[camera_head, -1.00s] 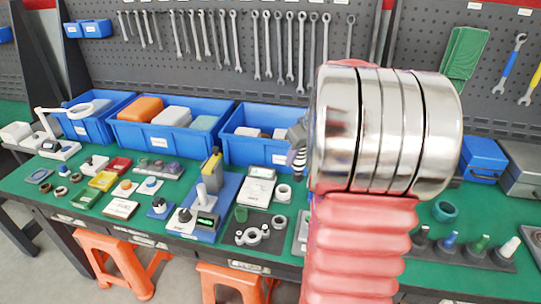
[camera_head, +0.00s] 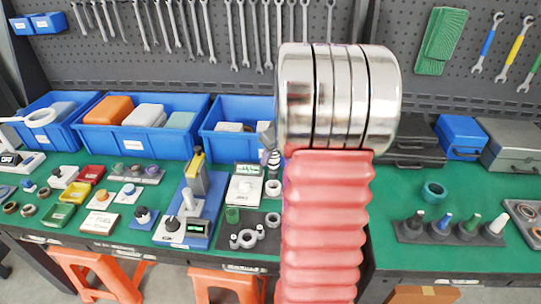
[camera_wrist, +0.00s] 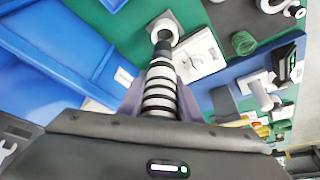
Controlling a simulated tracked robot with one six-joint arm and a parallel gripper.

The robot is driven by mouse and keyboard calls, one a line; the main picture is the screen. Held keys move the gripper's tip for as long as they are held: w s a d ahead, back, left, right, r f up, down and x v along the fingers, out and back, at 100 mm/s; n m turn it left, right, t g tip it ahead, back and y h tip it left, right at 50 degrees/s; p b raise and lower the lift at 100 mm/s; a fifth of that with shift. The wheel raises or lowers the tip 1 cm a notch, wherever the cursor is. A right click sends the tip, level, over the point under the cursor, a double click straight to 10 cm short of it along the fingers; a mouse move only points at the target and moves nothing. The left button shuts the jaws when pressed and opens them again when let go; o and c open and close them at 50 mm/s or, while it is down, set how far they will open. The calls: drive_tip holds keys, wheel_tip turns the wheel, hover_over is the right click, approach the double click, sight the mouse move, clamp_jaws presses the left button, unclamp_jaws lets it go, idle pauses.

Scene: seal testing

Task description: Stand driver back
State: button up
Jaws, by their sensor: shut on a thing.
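My gripper (camera_head: 266,138) is mostly hidden behind my own arm in the head view. In the wrist view, my gripper (camera_wrist: 160,100) is shut on a slim tool with black and pale ring bands, apparently the driver (camera_wrist: 160,88). The driver's banded part also shows in the head view (camera_head: 273,160), above the bench. In the wrist view its dark end points away from the gripper, in line with a white ring (camera_wrist: 162,27). Whether it touches the ring I cannot tell. A dark rack (camera_head: 455,238) with several upright colour-tipped pieces stands on the right bench.
Blue bins (camera_head: 145,137) line the back of the green bench (camera_head: 125,228). A blue fixture (camera_head: 203,232), a white scale (camera_head: 245,186) and small coloured trays crowd the left part. A teal ring (camera_head: 433,192) and cases (camera_head: 462,137) are on the right. Clear green surface surrounds the teal ring.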

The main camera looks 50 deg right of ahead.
sight(273, 169)
drive_tip(key=shift+f, duration=0.15)
drive_tip(key=shift+f, duration=1.95)
drive_tip(key=shift+s, duration=0.1)
drive_tip(key=shift+f, duration=1.3)
idle(1.6)
drive_tip(key=o, duration=1.3)
drive_tip(key=shift+a, duration=0.1)
drive_tip(key=shift+c, duration=0.2)
drive_tip(key=shift+f, duration=0.1)
drive_tip(key=shift+r, duration=4.55)
